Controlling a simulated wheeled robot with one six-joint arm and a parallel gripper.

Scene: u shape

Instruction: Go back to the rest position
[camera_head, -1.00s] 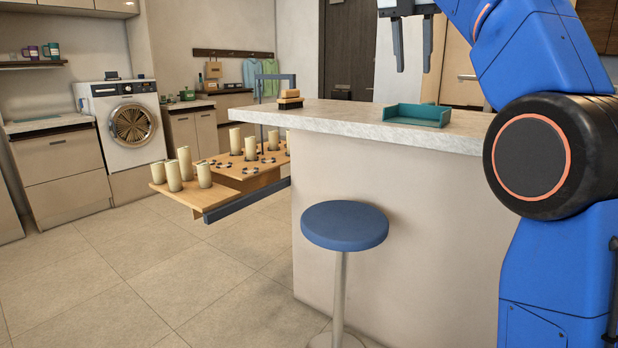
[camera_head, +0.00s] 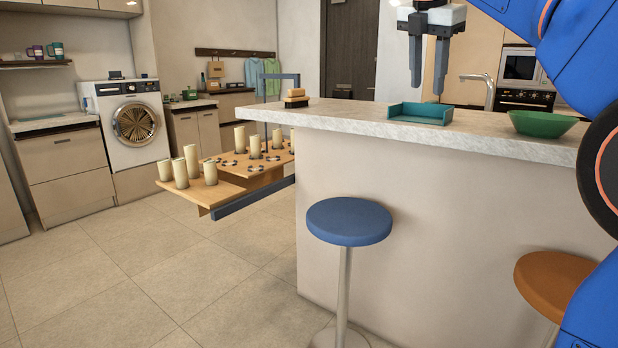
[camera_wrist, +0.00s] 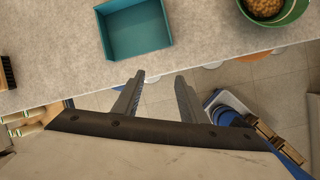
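My gripper (camera_head: 427,88) hangs fingers-down above the counter (camera_head: 470,127), near the teal tray (camera_head: 420,113) in the head view. Its two fingers are apart with nothing between them. In the wrist view the fingers (camera_wrist: 160,88) point toward the counter edge, with floor showing between them. The teal tray (camera_wrist: 136,30) lies ahead of them on the counter and looks empty.
A green bowl (camera_head: 542,123) stands right of the tray; the wrist view shows something brown inside it. Brushes (camera_head: 296,98) lie at the counter's left end. A blue stool (camera_head: 348,221) and an orange stool (camera_head: 556,285) stand in front. A wooden shelf (camera_head: 210,192) holds candles. Floor at left is clear.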

